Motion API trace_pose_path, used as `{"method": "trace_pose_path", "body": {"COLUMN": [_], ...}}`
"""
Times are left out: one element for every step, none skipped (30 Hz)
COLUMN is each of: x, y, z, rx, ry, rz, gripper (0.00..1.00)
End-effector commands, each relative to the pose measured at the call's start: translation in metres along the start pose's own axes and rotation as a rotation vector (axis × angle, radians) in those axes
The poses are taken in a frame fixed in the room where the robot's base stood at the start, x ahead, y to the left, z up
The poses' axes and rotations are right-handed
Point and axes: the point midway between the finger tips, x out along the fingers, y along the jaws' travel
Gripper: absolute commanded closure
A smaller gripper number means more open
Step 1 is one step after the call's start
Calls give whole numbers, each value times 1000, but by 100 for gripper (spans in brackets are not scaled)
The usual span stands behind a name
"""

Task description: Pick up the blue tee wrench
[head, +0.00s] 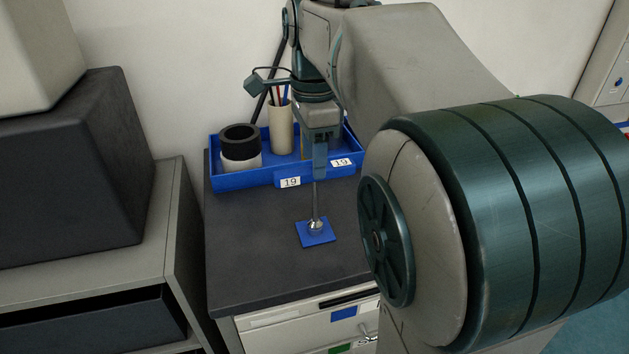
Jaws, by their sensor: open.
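The tee wrench stands upright on the cabinet top, with its thin metal shaft (315,197) rising from a shiny round foot on a small blue square plate (317,239). Its upper end meets my gripper (319,165), which points straight down right above the shaft. The handle is mostly hidden by the gripper, and the bluish parts there are hard to tell apart. My gripper is open, with its fingers at the height of the wrench's top. I cannot tell whether they touch it.
A blue tray (243,180) with "19" labels stands behind, holding a black ring on a white roll (240,147) and a beige cup (280,130) of pens. The dark cabinet top (255,245) is clear to the left. A grey shelf unit (170,220) stands at left.

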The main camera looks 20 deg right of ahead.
Motion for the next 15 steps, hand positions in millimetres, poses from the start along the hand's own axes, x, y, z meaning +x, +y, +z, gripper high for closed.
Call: {"method": "trace_pose_path", "body": {"x": [3, 5, 10, 14, 18, 24, 28, 32, 39, 42, 46, 49, 50, 51, 52], "y": [0, 0, -1, -1, -1, -2, -2, -3, -3, -3, -3, -3, -3, -3, -3], "z": [0, -1, -1, -2, -3, -4, -4, -4, -4, -4, -4, -4, -3, -3, -3], "rx": [1, 1, 1, 2, 3, 2, 3, 2, 1, 1, 1, 0, 0, -1, -1], "ry": [0, 0, 0, 0, 0, 0, 0, 0, 0, 0, 1, 1, 1, 1, 1], "rz": [1, 1, 2, 3, 2, 3, 3, 3, 3, 3, 2, 2, 2, 1, 0], "gripper": [51, 51, 51, 51, 51, 51, 51, 51, 51, 51, 51, 51, 51, 51, 51]}}
